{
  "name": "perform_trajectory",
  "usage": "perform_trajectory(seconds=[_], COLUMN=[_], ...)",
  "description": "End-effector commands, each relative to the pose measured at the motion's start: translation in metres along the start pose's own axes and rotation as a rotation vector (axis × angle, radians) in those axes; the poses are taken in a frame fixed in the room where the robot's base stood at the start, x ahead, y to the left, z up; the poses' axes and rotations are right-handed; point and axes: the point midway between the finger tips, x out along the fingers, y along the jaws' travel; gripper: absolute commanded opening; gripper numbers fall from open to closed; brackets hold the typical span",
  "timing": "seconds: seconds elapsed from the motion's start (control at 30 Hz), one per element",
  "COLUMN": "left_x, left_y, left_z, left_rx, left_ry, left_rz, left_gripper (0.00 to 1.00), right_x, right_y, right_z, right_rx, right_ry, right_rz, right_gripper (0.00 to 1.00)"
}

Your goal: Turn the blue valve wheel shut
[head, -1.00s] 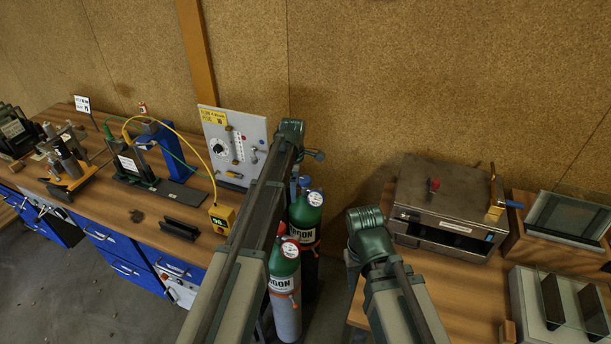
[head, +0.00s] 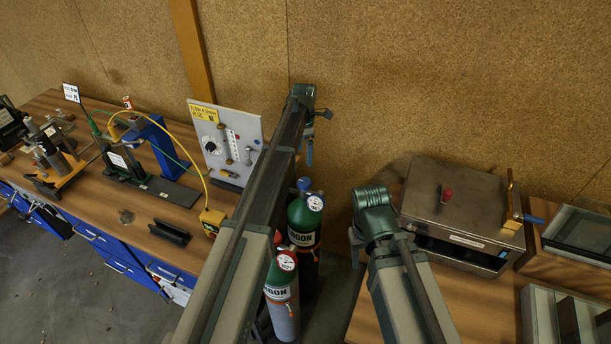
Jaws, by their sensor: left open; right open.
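The blue valve wheel (head: 303,184) shows as a small blue knob on top of the rear green gas cylinder (head: 302,215), just right of my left arm. A front green-and-grey argon cylinder (head: 283,290) stands nearer, its top partly behind that arm. My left arm reaches up past the cylinders to an elbow near the wall. My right arm stands to the right of the cylinders, its elbow bent. Neither gripper's jaws can be made out; they are hidden behind my arm links. I see no contact with the wheel.
The left bench (head: 110,180) carries a gauge panel (head: 226,140), a yellow box (head: 212,221) and clamps. The right bench (head: 455,305) carries a metal oven box (head: 462,205) and glass-holding trays. The cylinders stand in the gap between benches, before the cork-like wall.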

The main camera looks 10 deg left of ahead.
Motion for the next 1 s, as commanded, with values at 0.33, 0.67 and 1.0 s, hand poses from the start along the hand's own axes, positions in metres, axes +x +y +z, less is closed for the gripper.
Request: perform_trajectory(seconds=[0.33, 0.67, 1.0], left_x=[0.017, 0.061, 0.108], left_y=[0.0, 0.0, 0.0], left_z=[0.0, 0.0, 0.0], left_rx=[0.001, 0.001, 0.001], left_ry=[0.0, 0.0, 0.0], left_rz=[0.0, 0.0, 0.0], left_gripper=[0.94, 0.94, 0.94], right_x=[0.017, 0.06, 0.108], right_y=[-0.002, -0.006, -0.01], right_z=[-0.001, -0.004, -0.007], right_rx=[0.001, 0.002, -0.009], right_ry=[0.001, 0.002, 0.002], right_rz=[0.0, 0.0, 0.002], right_gripper=[0.5, 0.5, 0.5])
